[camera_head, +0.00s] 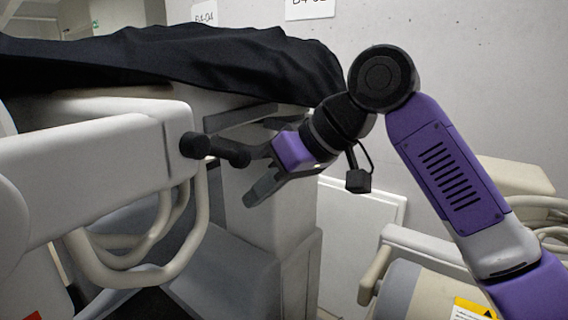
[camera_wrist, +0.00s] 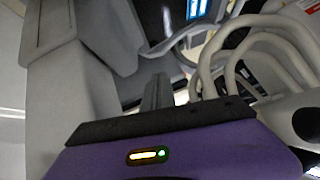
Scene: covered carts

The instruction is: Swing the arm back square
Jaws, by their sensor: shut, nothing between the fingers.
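A thick white swing arm (camera_head: 95,160) reaches in from the left of the head view, at an angle to the machine behind it. A black knobbed handle (camera_head: 222,151) sticks out from its squared end. My gripper (camera_head: 254,194) is shut and empty, angled down to the left, just below and right of the handle. I cannot tell whether it touches the handle. In the wrist view my shut fingers (camera_wrist: 157,92) point away from the purple wrist, with looped pale hoses to their right.
A black cloth (camera_head: 180,62) covers the machine top. Pale hoses (camera_head: 135,262) hang under the swing arm. A pale column (camera_head: 285,215) stands behind my gripper. Another pale cart (camera_head: 425,285) with a yellow label is at lower right.

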